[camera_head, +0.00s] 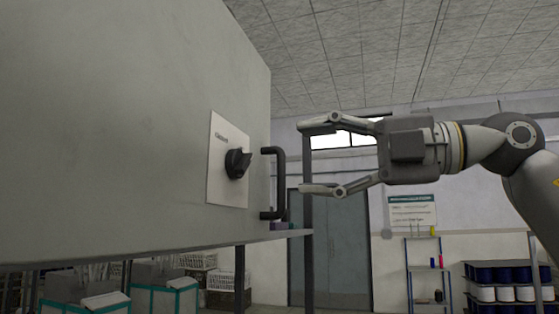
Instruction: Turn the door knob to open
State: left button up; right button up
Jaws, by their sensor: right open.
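The black knob (237,163) sits on a pale square plate (222,184) on the front of a large grey cabinet (120,120) that fills the left of the head view. A black bar handle (279,184) is fixed near the cabinet's right edge. My right gripper (302,159) comes in from the right. Its two fingers are spread wide, one above the other, and nothing is between them. Its fingertips are to the right of the knob and appear close to the handle; whether they touch it is unclear. My left gripper is not seen.
The cabinet stands on a metal-legged table (150,254). Below it are teal-edged boxes (165,297) and white baskets (197,261). Grey double doors (330,245) are in the far wall. A rack with blue spools (497,276) stands at the lower right.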

jog(key=shift+v, duration=1.25)
jog(key=shift+w, duration=0.1)
